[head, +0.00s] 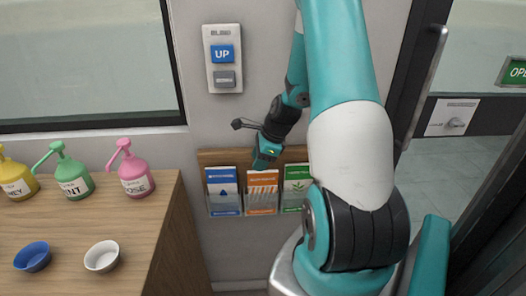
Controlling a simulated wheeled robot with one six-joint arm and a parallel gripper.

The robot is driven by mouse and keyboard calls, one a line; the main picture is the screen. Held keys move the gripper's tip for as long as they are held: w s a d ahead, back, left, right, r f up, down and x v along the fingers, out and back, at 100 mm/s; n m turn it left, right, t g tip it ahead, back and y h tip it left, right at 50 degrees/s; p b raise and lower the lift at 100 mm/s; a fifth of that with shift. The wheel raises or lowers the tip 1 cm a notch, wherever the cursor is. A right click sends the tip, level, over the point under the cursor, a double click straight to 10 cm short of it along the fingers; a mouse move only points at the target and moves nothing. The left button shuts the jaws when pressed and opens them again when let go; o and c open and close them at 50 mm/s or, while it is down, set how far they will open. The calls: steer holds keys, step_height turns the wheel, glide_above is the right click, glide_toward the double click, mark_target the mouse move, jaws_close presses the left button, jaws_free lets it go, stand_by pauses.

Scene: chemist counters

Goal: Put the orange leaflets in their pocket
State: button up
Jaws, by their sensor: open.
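The orange leaflets (263,187) stand upright in the middle clear pocket (262,209) of a wooden wall rack (214,157). My gripper (264,162) is just above and in front of their top edge and hides part of the rack's backboard. Its jaws are open; the fingertips are small in this view, and I see nothing between them. I cannot tell whether it touches the leaflets.
Blue leaflets (223,188) and green leaflets (296,184) fill the pockets on either side. A blind switch (222,58) is above. The counter (150,228) at left holds pump bottles (130,172) and two bowls (102,256).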

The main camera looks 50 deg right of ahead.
steer(key=v, duration=1.7)
steer(key=shift+s+d, duration=0.1)
steer(key=w+a+r+n+g+y, duration=0.1)
steer(key=w+a+r+n, duration=0.1)
steer(key=a+n, duration=0.75)
steer(key=w+a+r+n+g+y, duration=0.15)
steer(key=a+n, duration=0.45)
steer(key=a, duration=0.6)
steer(key=s+a+n+g, duration=0.1)
steer(key=s+a+n, duration=0.5)
steer(key=a+n, duration=0.3)
steer(key=s+a+n, duration=0.6)
steer(key=a+n, duration=0.4)
steer(key=shift+s+r+g, duration=0.25)
steer(key=shift+r+g, duration=0.05)
steer(key=shift+g, duration=0.05)
steer(key=shift+d, duration=0.1)
